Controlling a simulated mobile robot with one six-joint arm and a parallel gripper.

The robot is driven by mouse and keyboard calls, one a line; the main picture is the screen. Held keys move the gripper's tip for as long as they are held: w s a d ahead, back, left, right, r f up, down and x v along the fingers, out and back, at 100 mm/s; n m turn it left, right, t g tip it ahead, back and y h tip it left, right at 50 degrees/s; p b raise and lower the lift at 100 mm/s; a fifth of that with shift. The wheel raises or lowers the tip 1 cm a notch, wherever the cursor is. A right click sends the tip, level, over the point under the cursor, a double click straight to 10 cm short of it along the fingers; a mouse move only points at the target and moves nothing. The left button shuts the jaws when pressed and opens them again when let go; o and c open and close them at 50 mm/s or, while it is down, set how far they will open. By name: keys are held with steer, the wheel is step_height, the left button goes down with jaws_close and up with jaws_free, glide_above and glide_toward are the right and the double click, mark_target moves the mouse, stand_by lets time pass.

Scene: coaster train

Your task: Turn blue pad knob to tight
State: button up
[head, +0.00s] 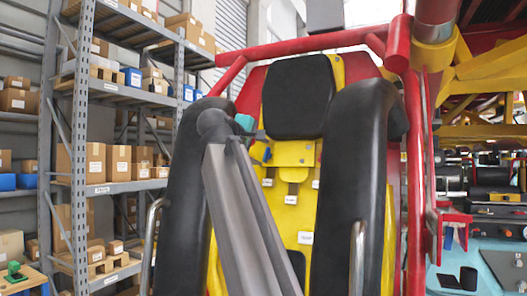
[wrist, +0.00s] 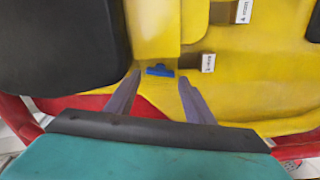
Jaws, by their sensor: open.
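The blue pad knob (wrist: 160,70) is a small blue piece on the yellow seat back in the wrist view. A small blue piece (head: 267,155) beside the yellow block below the headrest in the head view looks like the same knob. My gripper (wrist: 159,78) is open, with one grey finger to each side of the knob in the picture. Whether the fingers are level with it or short of it in depth, I cannot tell. In the head view my gripper (head: 259,134) is partly hidden behind my arm. No tight marking is legible.
A black headrest (head: 298,97) is above the yellow plate. Black shoulder pads stand left (head: 183,190) and right (head: 352,190), close around my arm. Red frame tubes (head: 414,180) surround the seat. White labels (wrist: 208,62) stick to the yellow surface. Shelves with boxes (head: 106,160) stand at left.

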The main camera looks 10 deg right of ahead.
mark_target(265, 154)
steer(key=shift+p+x, duration=0.6)
steer(key=shift+x, duration=1.25)
steer(key=c, duration=0.8)
steer(key=shift+o, duration=0.2)
